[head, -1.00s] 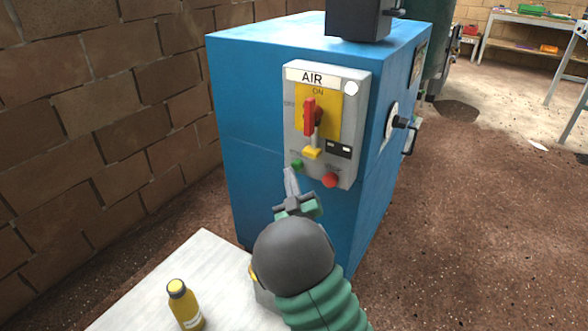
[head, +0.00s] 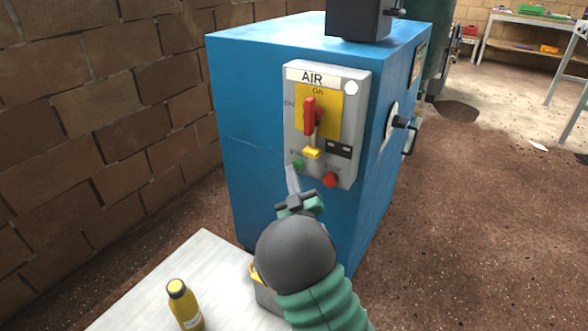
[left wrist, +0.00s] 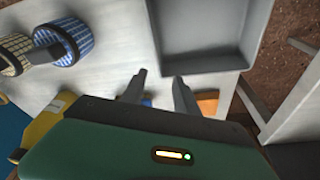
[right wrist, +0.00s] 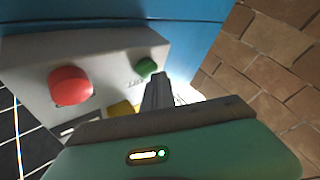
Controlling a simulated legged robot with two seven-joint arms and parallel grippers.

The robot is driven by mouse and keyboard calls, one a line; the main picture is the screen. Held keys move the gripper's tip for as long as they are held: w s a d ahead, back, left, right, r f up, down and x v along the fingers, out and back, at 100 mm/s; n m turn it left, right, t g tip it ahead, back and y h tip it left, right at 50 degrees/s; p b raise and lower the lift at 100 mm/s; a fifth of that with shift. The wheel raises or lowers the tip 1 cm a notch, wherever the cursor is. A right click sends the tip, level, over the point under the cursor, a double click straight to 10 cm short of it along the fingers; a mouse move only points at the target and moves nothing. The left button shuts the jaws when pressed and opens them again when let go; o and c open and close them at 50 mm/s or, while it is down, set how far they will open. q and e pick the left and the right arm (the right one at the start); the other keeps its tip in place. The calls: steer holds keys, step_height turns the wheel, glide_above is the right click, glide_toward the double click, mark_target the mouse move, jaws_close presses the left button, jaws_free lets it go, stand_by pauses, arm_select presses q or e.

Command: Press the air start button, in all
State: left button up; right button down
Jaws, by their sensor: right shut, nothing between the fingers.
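The grey AIR panel (head: 352,95) is on the front of the blue cabinet (head: 250,130). The green start button (head: 299,163) is at its lower left, and it also shows in the right wrist view (right wrist: 147,67). A red button (head: 330,180) is to its right. The red switch handle (head: 310,115) stands upright on a yellow plate. My right gripper (head: 290,170) is shut and empty, its tips right by the green button; I cannot tell whether they touch it. My left gripper (left wrist: 159,76) shows only in the left wrist view, open and empty above a pale tabletop.
A yellow bottle (head: 184,303) stands on a pale table (head: 210,262) below the panel. A brick wall (head: 100,120) is at the left; open floor lies right.

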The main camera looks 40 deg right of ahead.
steer(key=shift+s+a, duration=0.4)
steer(key=shift+a, duration=0.4)
steer(key=a, duration=0.1)
steer(key=s+a, duration=0.1)
steer(key=a, duration=0.1)
steer(key=s+a, duration=0.1)
steer(key=shift+a+p, duration=0.35)
steer(key=shift+w+f, duration=0.1)
stand_by(0.5)
